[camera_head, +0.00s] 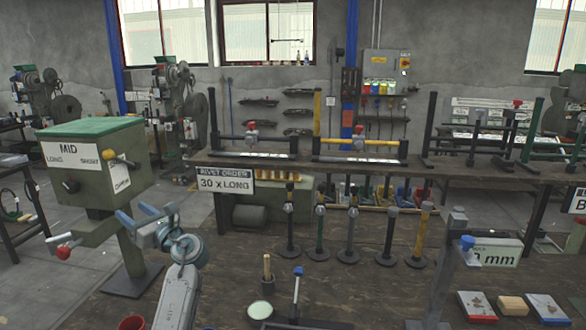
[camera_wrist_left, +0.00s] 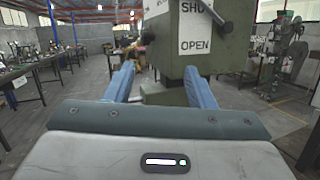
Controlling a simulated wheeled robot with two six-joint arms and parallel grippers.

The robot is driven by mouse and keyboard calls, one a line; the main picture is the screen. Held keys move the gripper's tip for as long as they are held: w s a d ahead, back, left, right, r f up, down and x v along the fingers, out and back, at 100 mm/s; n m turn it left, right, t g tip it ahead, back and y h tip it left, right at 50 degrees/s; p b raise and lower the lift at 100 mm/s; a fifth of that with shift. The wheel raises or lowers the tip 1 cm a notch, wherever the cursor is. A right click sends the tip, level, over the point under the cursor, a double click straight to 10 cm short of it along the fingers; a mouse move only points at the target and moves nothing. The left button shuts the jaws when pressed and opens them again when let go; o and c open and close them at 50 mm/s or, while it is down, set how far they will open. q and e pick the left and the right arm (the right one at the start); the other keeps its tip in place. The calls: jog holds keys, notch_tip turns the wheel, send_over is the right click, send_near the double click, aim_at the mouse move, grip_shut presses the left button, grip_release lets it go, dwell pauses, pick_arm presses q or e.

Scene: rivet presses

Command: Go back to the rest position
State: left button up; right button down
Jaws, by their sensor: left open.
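My left gripper (camera_head: 146,213) is in the lower left of the head view, its two blue fingers spread apart with nothing between them. It is in front of and below the green box (camera_head: 90,165) marked MID, LONG and SHORT. In the left wrist view the open fingers (camera_wrist_left: 160,72) point towards a green machine (camera_wrist_left: 218,48) with a sign reading OPEN. I cannot tell the exact gap between the fingertips and that machine. My right gripper is not in view.
A short lever with a blue knob (camera_head: 298,272) and a round tin (camera_head: 260,310) stand near my left arm. Red-and-white boxes (camera_head: 476,305) lie at lower right.

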pick_arm(q)
jog(key=s+d+f+n+g+h, duration=0.15)
jog(key=s+f+n+h, duration=0.4)
jog(key=s+f, duration=0.65)
jog(key=s+d+f+n+h, duration=0.2)
jog(key=s+f+n+h, duration=0.4)
jog(key=f, duration=0.9)
jog(key=s+d+f+n+g+h, duration=0.15)
jog(key=s+d+n, duration=0.25)
jog(key=s, duration=0.5)
jog(key=s+d+f+n+g+h, duration=0.1)
jog(key=s+d+f+n+h, duration=0.3)
jog(key=s, duration=0.5)
jog(key=s+d+f+n+g+h, duration=0.1)
jog(key=s+d+n, duration=0.35)
jog(key=s, duration=0.45)
notch_tip(320, 180, down, 32)
jog(key=a+g, duration=0.1)
jog(key=a, duration=0.1)
jog(key=s+a+f+g, duration=0.1)
jog(key=s+f, duration=1.7)
jog(key=shift+s+a+f+b, duration=0.15)
jog(key=shift+s+a+b, duration=0.1)
jog(key=shift+s+b, duration=0.1)
